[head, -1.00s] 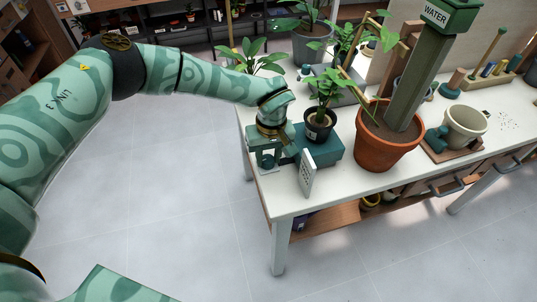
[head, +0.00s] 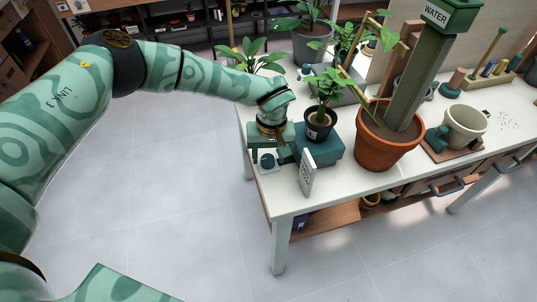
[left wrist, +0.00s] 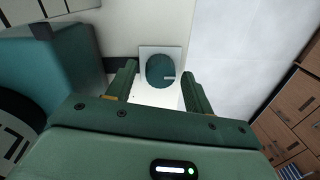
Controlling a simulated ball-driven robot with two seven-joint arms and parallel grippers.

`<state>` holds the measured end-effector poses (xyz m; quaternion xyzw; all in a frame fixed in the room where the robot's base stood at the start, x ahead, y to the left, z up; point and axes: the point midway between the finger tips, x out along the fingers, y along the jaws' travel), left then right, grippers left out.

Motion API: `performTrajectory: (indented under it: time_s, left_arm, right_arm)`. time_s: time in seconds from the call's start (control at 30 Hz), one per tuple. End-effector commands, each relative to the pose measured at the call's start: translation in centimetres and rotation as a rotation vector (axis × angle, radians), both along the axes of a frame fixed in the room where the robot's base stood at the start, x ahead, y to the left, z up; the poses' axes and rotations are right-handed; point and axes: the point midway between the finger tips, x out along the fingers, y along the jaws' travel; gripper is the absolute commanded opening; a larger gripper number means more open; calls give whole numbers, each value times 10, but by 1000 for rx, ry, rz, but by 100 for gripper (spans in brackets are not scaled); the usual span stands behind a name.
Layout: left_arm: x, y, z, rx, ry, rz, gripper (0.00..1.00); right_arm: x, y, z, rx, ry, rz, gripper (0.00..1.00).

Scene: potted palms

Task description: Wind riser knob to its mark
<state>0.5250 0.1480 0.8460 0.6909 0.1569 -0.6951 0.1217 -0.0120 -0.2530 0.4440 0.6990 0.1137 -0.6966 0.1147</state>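The riser knob (head: 267,160) is a dark teal round knob on a white plate at the left end of the bench. In the left wrist view the knob (left wrist: 159,68) carries a short pale line pointing right. The teal riser box (head: 325,153) stands beside it with a small potted plant (head: 320,122) on top. My left gripper (head: 269,151) is over the knob; the left wrist view shows its fingers (left wrist: 160,76) apart, with the knob beyond and between their tips, not gripped. A separate mark for the knob cannot be made out. My right gripper is out of view.
A white printed card (head: 307,173) stands upright in front of the riser. A large terracotta pot (head: 388,150) with a post stands close to its right. The bench's (head: 285,203) left edge lies near the knob. Open floor is to the left.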

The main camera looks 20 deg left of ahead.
Motion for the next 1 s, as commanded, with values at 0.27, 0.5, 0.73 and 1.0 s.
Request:
performTrajectory:
  time_s: [0.27,0.5,0.73,1.0]
  left_arm:
    - [-1,0,0,0,3,0,55]
    - [0,-2,31,-1,0,0,55]
    - [2,-4,95,0,-3,1,55]
    - [3,-7,150,0,0,0,55]
  right_arm:
    - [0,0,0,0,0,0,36]
    - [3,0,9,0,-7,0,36]
    - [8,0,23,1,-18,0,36]
    - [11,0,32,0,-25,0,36]
